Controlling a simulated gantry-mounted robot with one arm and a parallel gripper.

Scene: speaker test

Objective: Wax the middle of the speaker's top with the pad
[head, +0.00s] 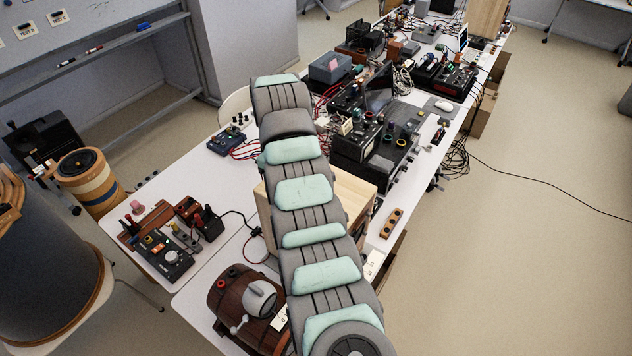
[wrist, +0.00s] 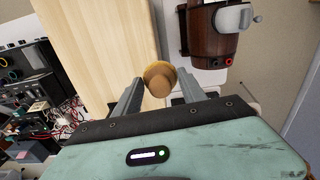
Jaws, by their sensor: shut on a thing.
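The speaker is a pale wooden box (head: 350,191) on the white bench, partly hidden behind my arm in the head view. In the wrist view, its light wood-grain face (wrist: 95,40) fills the upper left. My gripper (wrist: 159,85) shows in the wrist view, its two grey fingers shut on the pad (wrist: 160,76), a round tan piece with a darker brown end. The pad appears near the right edge of the pale wood. I cannot tell whether it touches the wood. The gripper and pad are hidden in the head view.
A dark wooden barrel-shaped device (head: 232,300) with a grey crank stands close to the box; it also shows in the wrist view (wrist: 212,45). Black electronics (head: 372,150) and cables crowd the bench beyond. A small control box (head: 165,257) sits on the left table.

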